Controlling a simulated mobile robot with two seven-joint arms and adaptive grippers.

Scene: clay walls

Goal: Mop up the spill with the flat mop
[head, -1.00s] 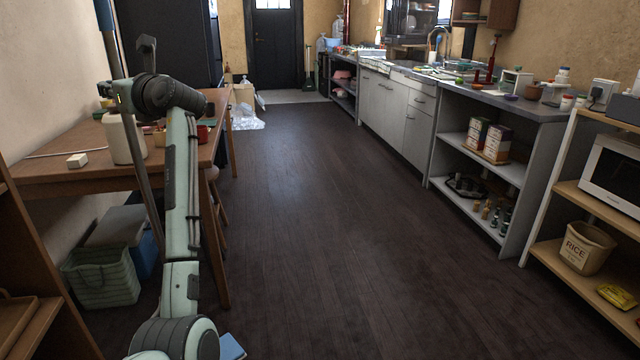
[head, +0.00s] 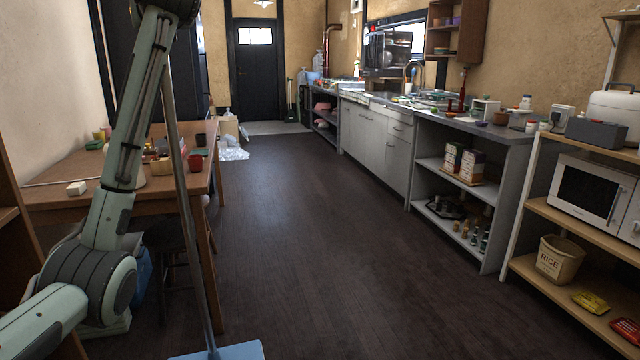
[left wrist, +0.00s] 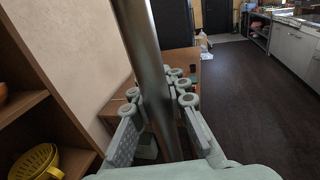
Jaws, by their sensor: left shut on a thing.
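The flat mop has a long grey handle (head: 186,210) and a light blue flat head (head: 228,351) at the bottom edge of the head view. The handle stands tilted beside the table, and the head is partly cut off. My left gripper (left wrist: 160,105) is shut around the handle in the left wrist view; in the head view it is above the frame, with only my raised left arm showing. The spill cannot be made out on the dark floor. My right gripper is in neither view.
A wooden table (head: 60,200) with cups and a small white box stands left. A counter (head: 480,137) and a shelf with a microwave (head: 590,190) line the right. The dark floor (head: 300,240) between is open.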

